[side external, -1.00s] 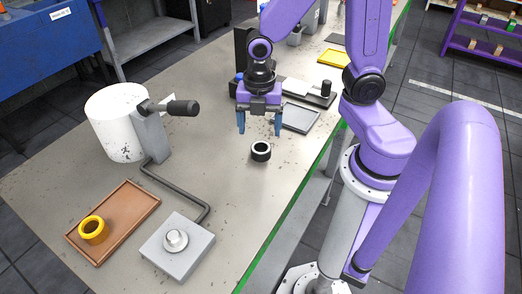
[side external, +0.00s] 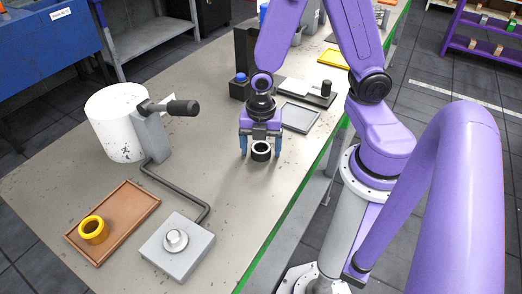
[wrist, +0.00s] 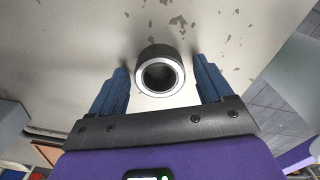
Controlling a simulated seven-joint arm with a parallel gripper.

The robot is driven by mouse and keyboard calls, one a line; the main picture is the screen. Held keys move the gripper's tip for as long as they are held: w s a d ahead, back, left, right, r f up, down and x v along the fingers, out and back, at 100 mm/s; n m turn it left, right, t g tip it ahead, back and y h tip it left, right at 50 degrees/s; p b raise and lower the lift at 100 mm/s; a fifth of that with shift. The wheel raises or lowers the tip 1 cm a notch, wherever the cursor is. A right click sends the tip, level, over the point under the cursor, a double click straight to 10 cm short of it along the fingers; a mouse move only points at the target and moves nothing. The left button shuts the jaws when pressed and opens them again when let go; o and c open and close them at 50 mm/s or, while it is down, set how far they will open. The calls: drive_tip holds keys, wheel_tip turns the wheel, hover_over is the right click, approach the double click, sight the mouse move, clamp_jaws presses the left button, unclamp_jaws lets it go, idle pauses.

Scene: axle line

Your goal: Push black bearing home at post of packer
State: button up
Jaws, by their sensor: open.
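The black bearing (side external: 261,151) is a short ring with a pale inner rim, lying on the bench top. In the wrist view the bearing (wrist: 160,72) sits between and slightly beyond my open fingers, with a gap on each side. My gripper (side external: 261,152) is open and low over the bench, its blue fingers on either side of the bearing. It also shows in the wrist view (wrist: 160,88). A grey block with a round silver post (side external: 175,240) stands at the front of the bench; nothing is on the post. A white cylinder with a black-handled lever (side external: 180,107) stands at the left.
A brown tray (side external: 128,205) holds a yellow ring (side external: 93,230) at the front left. A bent grey rod (side external: 185,189) runs from the lever stand toward the block. A grey tray (side external: 300,118) lies behind my gripper. The bench between bearing and rod is clear.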

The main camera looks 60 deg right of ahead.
drive_tip(key=c, duration=1.3)
drive_tip(key=shift+c, duration=0.2)
drive_tip(key=shift+r, duration=0.2)
drive_tip(key=shift+r, duration=0.55)
drive_tip(key=s+d+r, duration=0.1)
drive_tip(key=s+r, duration=1.1)
drive_tip(key=s, duration=0.2)
drive_tip(key=w+a, duration=0.5)
drive_tip(key=a, duration=0.5)
drive_tip(key=w+a, duration=0.5)
drive_tip(key=a, duration=0.6)
drive_tip(key=w+a+n, duration=0.1)
drive_tip(key=w+a, duration=0.3)
drive_tip(key=a, duration=0.7)
drive_tip(key=shift+w+a+f, duration=0.15)
drive_tip(key=shift+w+f, duration=0.25)
